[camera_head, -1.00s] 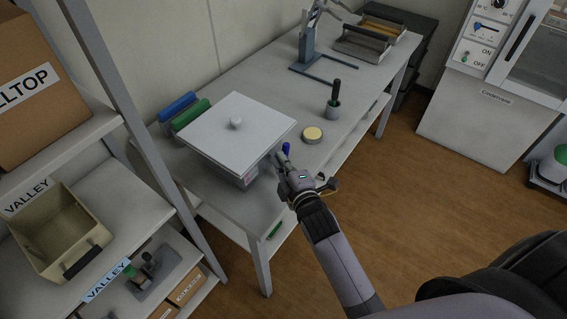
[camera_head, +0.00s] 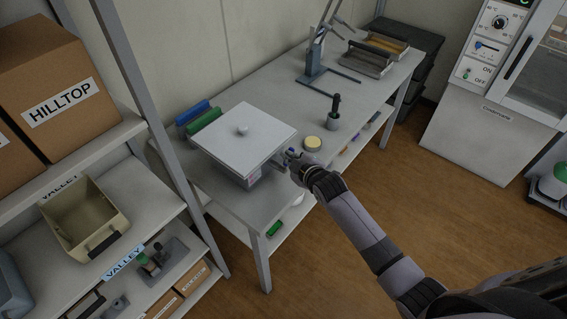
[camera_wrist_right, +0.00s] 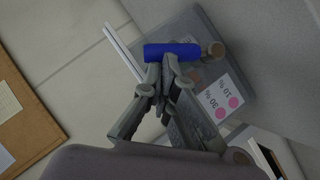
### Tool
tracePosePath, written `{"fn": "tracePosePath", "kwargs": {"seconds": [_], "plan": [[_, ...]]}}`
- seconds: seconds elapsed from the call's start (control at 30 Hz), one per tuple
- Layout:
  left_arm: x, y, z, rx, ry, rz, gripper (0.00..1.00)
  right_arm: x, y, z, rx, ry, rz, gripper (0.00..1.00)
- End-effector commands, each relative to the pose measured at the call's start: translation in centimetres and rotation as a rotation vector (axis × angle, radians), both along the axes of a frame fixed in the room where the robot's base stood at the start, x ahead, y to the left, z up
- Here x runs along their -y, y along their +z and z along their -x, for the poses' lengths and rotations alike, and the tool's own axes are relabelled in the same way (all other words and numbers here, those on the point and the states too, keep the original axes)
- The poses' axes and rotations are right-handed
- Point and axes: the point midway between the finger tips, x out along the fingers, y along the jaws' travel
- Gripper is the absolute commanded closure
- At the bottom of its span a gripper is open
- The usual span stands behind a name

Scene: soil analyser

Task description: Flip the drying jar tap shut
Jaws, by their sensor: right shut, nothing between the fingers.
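The drying jar (camera_head: 222,158) is a square, clear-grey box with a flat white lid (camera_head: 250,148) and a round knob, standing on the near end of the grey bench. Its blue tap handle (camera_head: 291,152) shows small at the jar's right side. In the right wrist view the blue tap (camera_wrist_right: 172,52) lies crosswise just beyond my fingertips, beside the jar wall (camera_wrist_right: 240,60) with its pink-dotted humidity label. My right gripper (camera_head: 284,161) is shut and empty; in the wrist view its tips (camera_wrist_right: 168,68) are at or against the tap; contact is unclear. My left gripper is out of view.
A round tin (camera_head: 313,143) and a dark-handled tool in a grey cup (camera_head: 333,118) stand right of the jar. A shelf (camera_head: 150,215) with a beige bin (camera_head: 85,222) is at left. Open floor (camera_head: 440,215) lies right.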

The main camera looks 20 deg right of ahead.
Motion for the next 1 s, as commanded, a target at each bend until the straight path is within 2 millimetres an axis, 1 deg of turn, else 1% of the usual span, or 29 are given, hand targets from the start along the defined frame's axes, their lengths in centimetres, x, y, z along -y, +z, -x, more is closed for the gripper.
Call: {"fn": "tracePosePath", "kwargs": {"seconds": [0.03,0.1,0.27,0.37,0.6,0.8,1.0], "plan": [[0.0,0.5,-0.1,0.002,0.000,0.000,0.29,0.4,0.3,-0.3,-0.019,0.001,-0.024,1.00],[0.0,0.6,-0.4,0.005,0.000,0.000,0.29,0.6,0.0,-0.4,-0.045,0.002,-0.066,1.00],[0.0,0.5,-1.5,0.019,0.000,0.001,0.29,1.2,-0.2,-0.8,-0.098,0.002,-0.150,1.00],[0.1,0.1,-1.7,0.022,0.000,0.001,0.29,1.6,-0.5,-1.2,-0.136,0.002,-0.211,1.00],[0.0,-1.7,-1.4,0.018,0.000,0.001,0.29,2.5,-1.4,-1.8,-0.234,0.002,-0.357,1.00],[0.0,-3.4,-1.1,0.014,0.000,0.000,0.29,3.2,-2.1,-2.2,-0.230,0.002,-0.353,1.00],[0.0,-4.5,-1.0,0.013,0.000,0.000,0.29,3.6,-2.6,-2.4,-0.232,0.003,-0.352,1.00]]}}
